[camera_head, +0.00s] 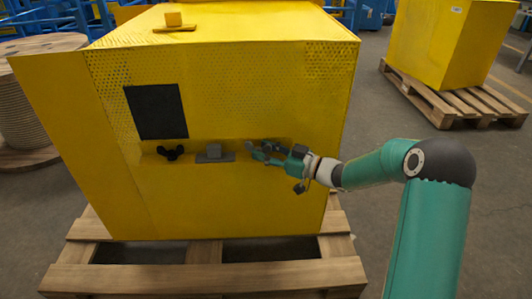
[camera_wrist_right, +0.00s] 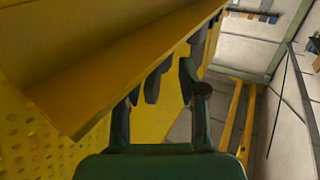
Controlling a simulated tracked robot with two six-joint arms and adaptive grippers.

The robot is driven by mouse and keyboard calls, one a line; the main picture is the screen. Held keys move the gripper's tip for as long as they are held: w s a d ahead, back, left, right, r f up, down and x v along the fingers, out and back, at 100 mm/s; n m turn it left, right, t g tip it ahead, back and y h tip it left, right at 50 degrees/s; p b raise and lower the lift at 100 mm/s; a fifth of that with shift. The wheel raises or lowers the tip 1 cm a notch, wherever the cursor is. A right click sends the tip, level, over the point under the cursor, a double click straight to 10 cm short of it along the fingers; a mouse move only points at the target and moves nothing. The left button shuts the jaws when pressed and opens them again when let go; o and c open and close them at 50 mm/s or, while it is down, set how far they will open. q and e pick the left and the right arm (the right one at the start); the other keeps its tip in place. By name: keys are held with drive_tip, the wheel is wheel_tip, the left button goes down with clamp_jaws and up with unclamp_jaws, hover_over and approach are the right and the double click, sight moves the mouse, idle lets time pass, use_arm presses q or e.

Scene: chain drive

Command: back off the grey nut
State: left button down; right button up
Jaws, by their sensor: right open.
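On the front of the yellow machine housing (camera_head: 240,200), a grey block (camera_head: 213,152) sits on a small flat plate. It is the only clearly grey fitting I can make out; whether it is the grey nut I cannot tell. My right gripper (camera_head: 262,150) is in front of the housing, to the right of the grey block and apart from it. Its fingers hide the housing face behind them. In the right wrist view the jaws (camera_wrist_right: 170,82) stand apart with nothing clearly held; a dark shape beyond them is too unclear to name. My left gripper is out of view.
A black three-lobed knob (camera_head: 170,153) is left of the grey block, below a black square panel (camera_head: 156,111). A yellow ledge (camera_wrist_right: 120,65) runs close beside the jaws in the wrist view. The housing stands on a wooden pallet (camera_head: 200,277).

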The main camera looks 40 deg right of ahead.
clamp_jaws()
drive_tip(key=y+p, duration=0.1)
drive_tip(key=n+g+y+p, duration=0.1)
drive_tip(key=p, duration=0.1)
drive_tip(key=n+g+y+p, duration=0.1)
drive_tip(key=p, duration=0.1)
drive_tip(key=shift+w+d+r, duration=0.15)
drive_tip(key=shift+w+r, duration=0.1)
drive_tip(key=shift+f+n+g+y+p, duration=0.25)
drive_tip(key=shift+n+g+y+p, duration=0.2)
drive_tip(key=shift+n+y, duration=0.25)
unclamp_jaws()
